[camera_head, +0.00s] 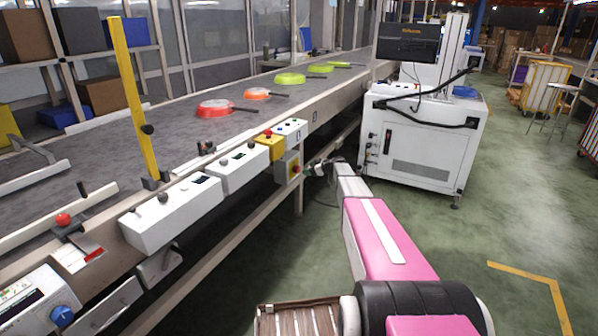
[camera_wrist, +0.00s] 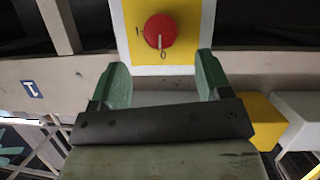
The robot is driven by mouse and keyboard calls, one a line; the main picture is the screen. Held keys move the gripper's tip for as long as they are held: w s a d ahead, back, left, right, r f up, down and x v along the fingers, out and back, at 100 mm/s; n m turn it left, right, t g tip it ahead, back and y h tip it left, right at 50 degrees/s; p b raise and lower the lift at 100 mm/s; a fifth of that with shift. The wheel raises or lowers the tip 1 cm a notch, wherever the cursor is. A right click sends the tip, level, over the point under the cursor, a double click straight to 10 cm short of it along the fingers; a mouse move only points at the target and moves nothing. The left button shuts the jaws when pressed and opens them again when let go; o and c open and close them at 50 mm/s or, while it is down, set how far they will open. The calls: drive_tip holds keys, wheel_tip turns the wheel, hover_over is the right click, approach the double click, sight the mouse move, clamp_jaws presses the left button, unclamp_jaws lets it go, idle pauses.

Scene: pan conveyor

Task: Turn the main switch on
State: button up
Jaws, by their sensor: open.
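The main switch is a round red knob (camera_wrist: 160,31) on a yellow plate (camera_wrist: 190,15) at the top of the wrist view. Its white mark points down toward the "0", and an "I" label is at its left. In the head view, the switch (camera_head: 295,170) is on a grey and yellow box on the conveyor's side. My gripper (camera_wrist: 162,75) is open and empty, its two green fingers spread just short of the knob, one to each side below it. In the head view my gripper (camera_head: 311,171) is small and close to the box's right side.
The conveyor (camera_head: 150,130) carries red, orange and green pans. A yellow box (camera_head: 270,146) with a red button and white control boxes (camera_head: 240,166) line its edge above the switch. A white machine cabinet (camera_head: 425,140) stands right of my arm. Green floor is open at right.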

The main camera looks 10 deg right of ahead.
sight(299, 170)
drive_tip(key=x, duration=0.7)
drive_tip(key=shift+w+a+f, duration=0.15)
drive_tip(key=shift+f, duration=0.05)
drive_tip(key=c, duration=0.9)
